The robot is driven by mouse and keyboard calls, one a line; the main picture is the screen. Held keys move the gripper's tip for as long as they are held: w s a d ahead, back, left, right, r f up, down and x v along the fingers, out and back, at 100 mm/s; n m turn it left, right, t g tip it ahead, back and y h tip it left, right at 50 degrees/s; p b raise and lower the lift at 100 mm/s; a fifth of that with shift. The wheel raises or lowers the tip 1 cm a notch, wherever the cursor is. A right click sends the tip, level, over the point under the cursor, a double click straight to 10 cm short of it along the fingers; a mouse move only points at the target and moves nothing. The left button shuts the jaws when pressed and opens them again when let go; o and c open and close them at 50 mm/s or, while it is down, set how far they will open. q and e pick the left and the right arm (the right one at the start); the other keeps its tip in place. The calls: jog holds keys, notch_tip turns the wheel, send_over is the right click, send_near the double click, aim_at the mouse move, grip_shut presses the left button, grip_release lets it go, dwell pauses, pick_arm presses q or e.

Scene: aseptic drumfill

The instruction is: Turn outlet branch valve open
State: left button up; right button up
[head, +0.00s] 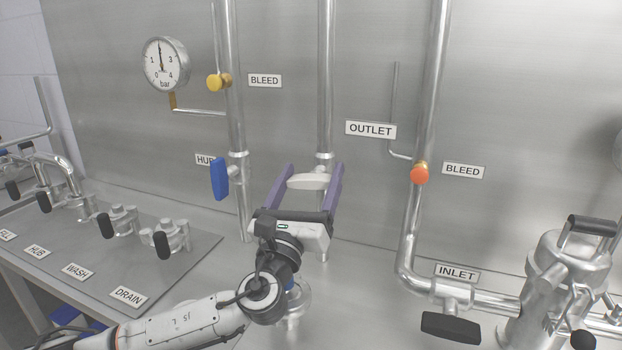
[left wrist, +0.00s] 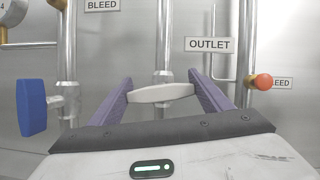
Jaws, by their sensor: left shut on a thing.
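The outlet branch valve has a white handle (head: 309,181) on the middle vertical pipe, left of and below the OUTLET label (head: 371,130). The handle lies crosswise to the pipe, close to level. My left gripper (head: 312,180) has its two purple fingers around the handle's ends and is shut on it. In the left wrist view the handle (left wrist: 161,93) spans between the fingertips, with the pipe behind it. The lower part of the valve is hidden by my gripper. My right gripper is not in view.
A blue HUB valve handle (head: 219,179) stands close to the left of my gripper. A pressure gauge (head: 165,64), a yellow bleed knob (head: 215,82) and an orange bleed knob (head: 419,175) are on the piping. The black INLET handle (head: 450,327) is at the lower right.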

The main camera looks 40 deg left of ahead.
pick_arm(q)
jog(key=n+y, duration=0.1)
jog(key=n, duration=0.1)
jog(key=shift+n+g, duration=0.3)
jog(key=shift+n, duration=0.1)
jog(key=n+g+y, duration=0.1)
jog(key=n+y, duration=0.1)
jog(key=n, duration=0.1)
jog(key=shift+a+n, duration=0.15)
jog(key=shift+n, duration=0.25)
jog(key=n+g+y+p, duration=0.1)
jog(key=n+g, duration=0.1)
jog(key=n, duration=0.2)
jog(key=shift+a+n, duration=0.1)
jog(key=shift+n, duration=0.3)
jog(key=n+g+p, duration=0.1)
jog(key=n, duration=0.1)
jog(key=n+g+p, duration=0.1)
jog(key=n, duration=0.2)
jog(key=shift+s+a+f+p, duration=0.1)
jog(key=shift+f+p, duration=0.05)
jog(key=shift+p, duration=0.2)
jog(key=shift+f+n+g+p, duration=0.2)
jog(key=shift+n+g+p, duration=0.4)
jog(key=shift+n+p, duration=0.7)
jog(key=shift+f+n, duration=0.1)
jog(key=shift+n, duration=0.4)
jog(key=o, duration=1)
jog(key=shift+o, duration=0.2)
